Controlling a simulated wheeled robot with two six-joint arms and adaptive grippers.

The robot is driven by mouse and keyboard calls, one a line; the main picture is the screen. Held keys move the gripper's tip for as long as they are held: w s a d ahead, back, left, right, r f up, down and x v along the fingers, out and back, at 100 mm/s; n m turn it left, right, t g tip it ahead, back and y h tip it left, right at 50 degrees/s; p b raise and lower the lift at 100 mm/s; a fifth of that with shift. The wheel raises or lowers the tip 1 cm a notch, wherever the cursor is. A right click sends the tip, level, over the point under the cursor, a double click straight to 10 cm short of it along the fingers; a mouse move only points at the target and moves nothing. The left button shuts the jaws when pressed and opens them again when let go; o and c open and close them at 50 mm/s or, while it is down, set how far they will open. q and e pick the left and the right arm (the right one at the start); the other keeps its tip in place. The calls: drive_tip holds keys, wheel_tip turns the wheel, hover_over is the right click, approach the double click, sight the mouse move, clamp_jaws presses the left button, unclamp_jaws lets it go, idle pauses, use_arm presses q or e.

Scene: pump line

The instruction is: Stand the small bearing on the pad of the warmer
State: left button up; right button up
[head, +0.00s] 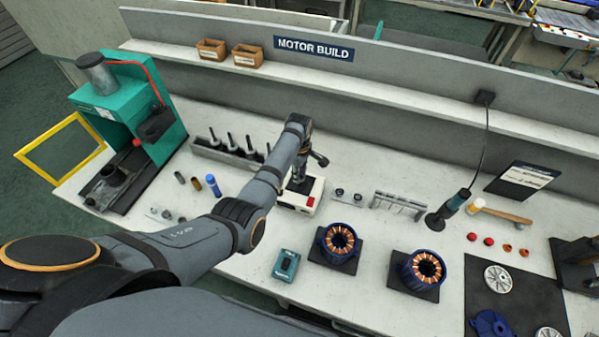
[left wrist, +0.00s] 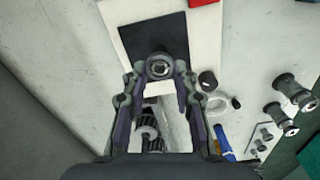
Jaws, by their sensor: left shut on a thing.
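The warmer (head: 299,207) is a small white box with a red part, at the middle of the bench. Its dark square pad (left wrist: 140,38) shows in the left wrist view on the white top (left wrist: 202,50). My left gripper (head: 298,184) is over the warmer. In the left wrist view its fingers (left wrist: 160,76) are shut on the small bearing (left wrist: 160,67), a grey ring with a dark centre. The bearing appears over the pad's lower edge in that view. I cannot tell whether it touches the pad. My right gripper is not in view.
A small holder with round parts (head: 348,197) and a metal rack (head: 398,204) stand right of the warmer. A row of upright pins (head: 230,147) and a blue cylinder (head: 213,186) are to its left. A teal device (head: 286,266) and two wound stators (head: 340,240) lie in front.

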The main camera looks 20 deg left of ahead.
use_arm(q)
drive_tip(key=shift+f, duration=0.5)
idle(0.6)
idle(0.6)
drive_tip(key=o, duration=0.9)
drive_tip(key=shift+o, duration=0.4)
drive_tip(key=shift+o, duration=1)
wheel_tip(320, 180, up, 4)
drive_tip(key=p, duration=0.4)
drive_tip(key=shift+r, duration=0.15)
drive_tip(key=shift+r+p, duration=0.6)
drive_tip(key=shift+r, duration=0.25)
